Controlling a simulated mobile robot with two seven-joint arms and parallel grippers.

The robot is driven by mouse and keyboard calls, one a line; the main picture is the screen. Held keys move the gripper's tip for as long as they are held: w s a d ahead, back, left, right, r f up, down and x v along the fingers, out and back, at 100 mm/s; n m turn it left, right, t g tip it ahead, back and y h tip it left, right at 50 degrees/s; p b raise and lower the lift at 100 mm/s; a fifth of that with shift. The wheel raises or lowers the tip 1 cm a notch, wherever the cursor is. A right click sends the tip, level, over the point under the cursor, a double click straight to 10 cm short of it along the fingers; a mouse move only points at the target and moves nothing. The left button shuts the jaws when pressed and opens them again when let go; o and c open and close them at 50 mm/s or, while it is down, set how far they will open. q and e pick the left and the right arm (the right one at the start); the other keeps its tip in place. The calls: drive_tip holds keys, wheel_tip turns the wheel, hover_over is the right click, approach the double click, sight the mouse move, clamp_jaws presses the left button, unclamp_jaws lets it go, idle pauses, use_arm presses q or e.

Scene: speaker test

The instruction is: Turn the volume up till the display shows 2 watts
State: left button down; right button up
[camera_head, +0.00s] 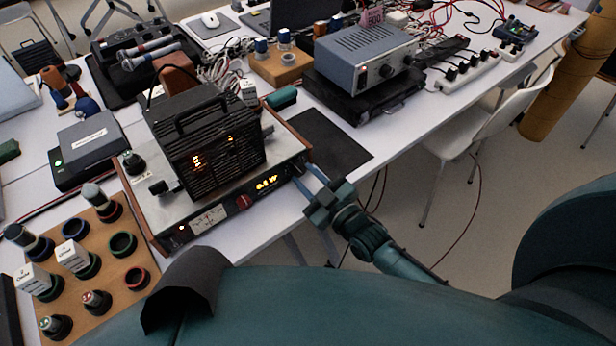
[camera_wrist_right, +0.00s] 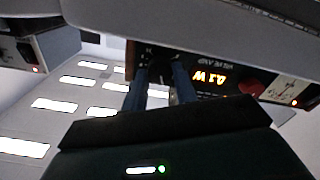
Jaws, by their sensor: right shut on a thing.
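The amplifier (camera_head: 215,218) has a silver top and a dark front panel with wooden side cheeks. Its orange display (camera_head: 266,183) is lit and shows a low figure in W, starting with 0; the last digit is hard to read. The display also shows upside down in the right wrist view (camera_wrist_right: 210,77). My right gripper (camera_head: 304,172) is at the right end of the front panel, shut on the dark volume knob (camera_wrist_right: 160,72), which its blue fingers largely hide. My left gripper is not in view.
A black cage-like unit (camera_head: 208,140) with glowing lights stands on the amplifier. A red knob (camera_head: 244,202) sits left of the display. A wooden board (camera_head: 112,275) with several rings and plugs lies at front left. A grey-blue power supply (camera_head: 365,55) stands behind right.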

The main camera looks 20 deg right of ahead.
drive_tip(key=m, duration=0.3)
drive_tip(key=shift+p, duration=0.4)
drive_tip(key=m, duration=1)
drive_tip(key=shift+m, duration=2)
drive_tip(key=o, duration=1)
drive_tip(key=shift+s, duration=0.1)
